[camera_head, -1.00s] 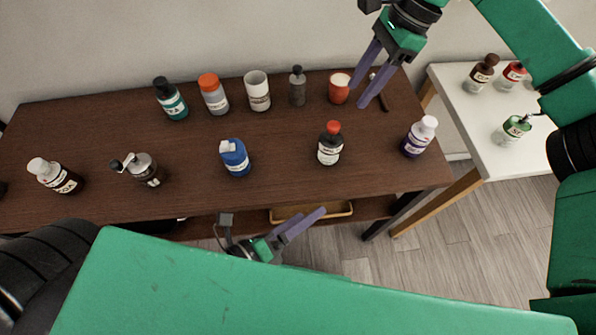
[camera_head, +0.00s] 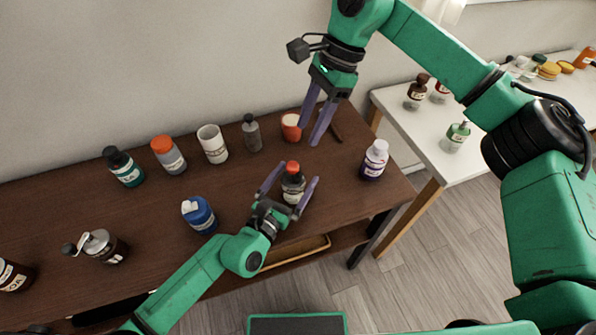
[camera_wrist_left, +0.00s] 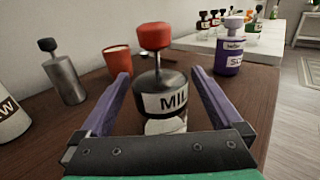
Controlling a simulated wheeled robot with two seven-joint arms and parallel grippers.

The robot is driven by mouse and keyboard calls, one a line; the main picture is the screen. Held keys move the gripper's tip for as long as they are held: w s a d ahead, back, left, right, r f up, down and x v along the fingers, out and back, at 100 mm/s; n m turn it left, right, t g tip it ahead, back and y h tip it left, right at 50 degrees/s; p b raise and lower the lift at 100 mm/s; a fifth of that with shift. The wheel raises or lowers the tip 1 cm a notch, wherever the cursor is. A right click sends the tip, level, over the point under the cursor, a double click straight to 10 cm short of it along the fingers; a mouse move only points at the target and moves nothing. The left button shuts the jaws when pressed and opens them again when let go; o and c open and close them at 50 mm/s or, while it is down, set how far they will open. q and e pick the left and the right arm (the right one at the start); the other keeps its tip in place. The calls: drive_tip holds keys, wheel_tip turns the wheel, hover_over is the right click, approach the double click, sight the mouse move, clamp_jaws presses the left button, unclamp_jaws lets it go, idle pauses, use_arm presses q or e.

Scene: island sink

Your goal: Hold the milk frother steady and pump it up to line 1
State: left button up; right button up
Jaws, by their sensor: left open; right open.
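The milk frother (camera_head: 293,184) has a red knob on top, a dark shoulder and a white label; it stands upright on the brown table. In the left wrist view the frother (camera_wrist_left: 160,80) shows a label reading "MIL", its lower part hidden behind my gripper. My left gripper (camera_head: 291,181) is open, its purple fingers on either side of the frother; I cannot tell whether they touch it. The fingers also show in the left wrist view (camera_wrist_left: 160,92). My right gripper (camera_head: 310,136) is open and empty, above the back right of the table near the red cup.
A red cup (camera_head: 291,127) and a grey bottle (camera_head: 251,133) stand behind the frother. A purple bottle (camera_head: 374,160) is to its right, a blue bottle (camera_head: 199,215) to its left. A white table (camera_head: 400,113) with more bottles stands at the right.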

use_arm(q)
drive_tip(key=shift+x, duration=1.25)
drive_tip(key=c, duration=1.5)
drive_tip(key=shift+o, duration=0.2)
